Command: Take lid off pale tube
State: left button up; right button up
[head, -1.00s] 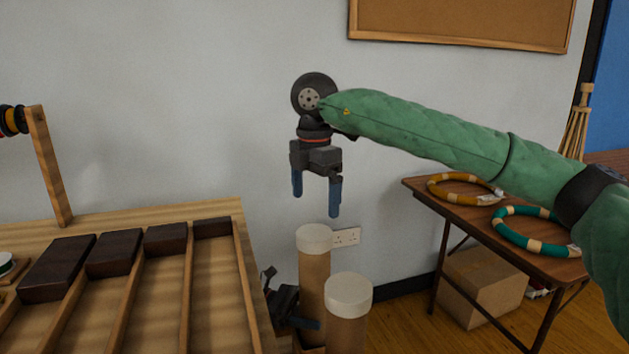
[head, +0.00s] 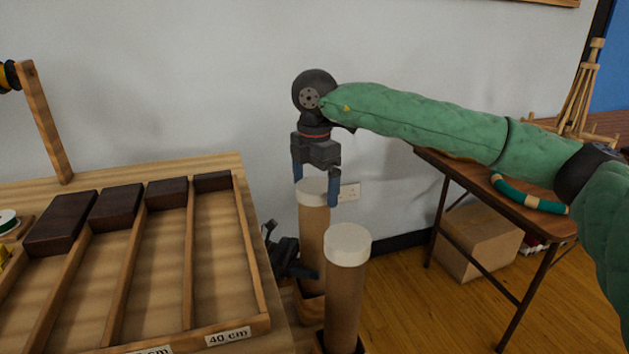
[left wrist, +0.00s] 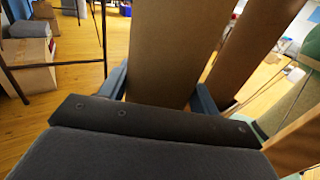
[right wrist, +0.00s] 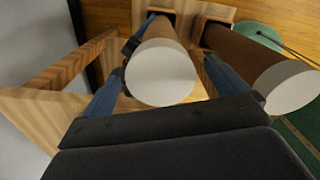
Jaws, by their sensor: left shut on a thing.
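Two tan cardboard tubes with off-white lids stand upright side by side. My left gripper (head: 292,262) is shut on the back tube (head: 314,238), below its lid (head: 312,190). The left wrist view shows this tube (left wrist: 172,50) between the fingers. My right gripper (head: 316,183) is open and points down, its fingers on either side of the back tube's lid. The right wrist view shows that lid (right wrist: 160,75) between the spread fingers; contact cannot be told. The front tube (head: 345,300) with its lid (head: 348,243) is untouched.
A wooden tray (head: 262,300) with dark blocks lies on the bench at left. The tubes stand in wooden holders at the bench's right edge. A folding table (head: 520,205) with a teal ring and a cardboard box (head: 478,240) are at right.

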aim_at(314, 184)
jog(key=c, duration=1.1)
jog(key=shift+r, duration=0.75)
jog(key=shift+r, duration=0.35)
jog(key=shift+r, duration=0.1)
jog(key=shift+r, duration=1.95)
pick_arm(q)
jog(key=o, duration=1.5)
jog(key=shift+c, duration=0.2)
